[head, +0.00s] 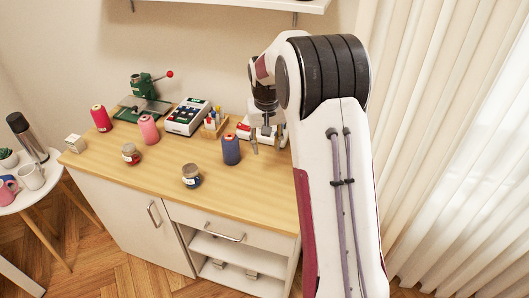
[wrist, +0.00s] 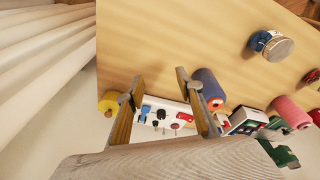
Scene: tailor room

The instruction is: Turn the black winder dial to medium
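A white panel (wrist: 168,110) shows between my fingers in the wrist view, with a blue part, a red part and small dark knobs. It appears to be the winder. Which dark knob (wrist: 161,115) is the black dial, and its setting, are too small to tell. In the head view a red and white device (head: 243,128) stands at the table's back right, partly hidden by my gripper. My gripper (wrist: 160,76) is open and empty, its two fingers apart on either side of the panel in the picture. In the head view my gripper (head: 267,138) is over that device.
A blue thread spool (head: 231,150) stands close left of my gripper; it also shows in the wrist view (wrist: 208,86). A yellow spool (wrist: 107,104) lies beyond the other finger. A pen rack (head: 215,127) and a keypad machine (head: 187,116) are further left.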

